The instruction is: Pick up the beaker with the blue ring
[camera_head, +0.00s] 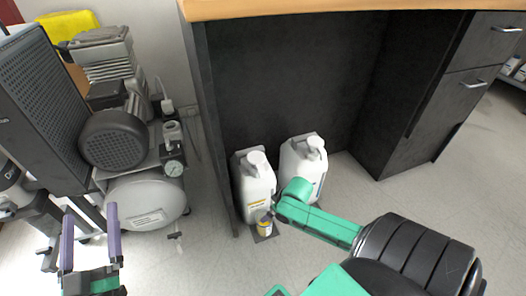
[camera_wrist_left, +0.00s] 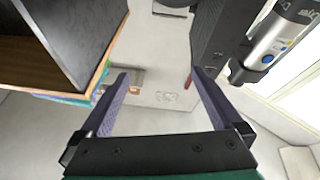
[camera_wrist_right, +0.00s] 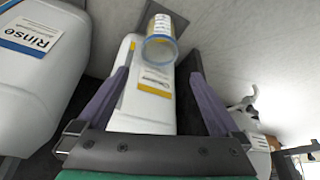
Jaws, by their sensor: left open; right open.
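The beaker with the blue ring (camera_head: 265,224) stands on a small dark mat on the floor, in front of a white jug. In the right wrist view the clear beaker (camera_wrist_right: 159,49) shows its blue ring and a yellow label, at the top middle. My right gripper (camera_wrist_right: 160,74) is open and empty, with the beaker ahead, between the lines of its fingers; the exact gap is unclear. In the head view its fingers cannot be made out near my green arm link. My left gripper (camera_head: 90,211) is open and empty at the lower left, far from the beaker; it also shows in the left wrist view (camera_wrist_left: 158,75).
A white jug (camera_head: 251,183) stands right behind the beaker, and a second jug (camera_head: 305,160) is to its right, both under the dark desk (camera_head: 290,80). A compressor with a white tank (camera_head: 145,200) stands at the left. Floor between tank and desk is mostly clear.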

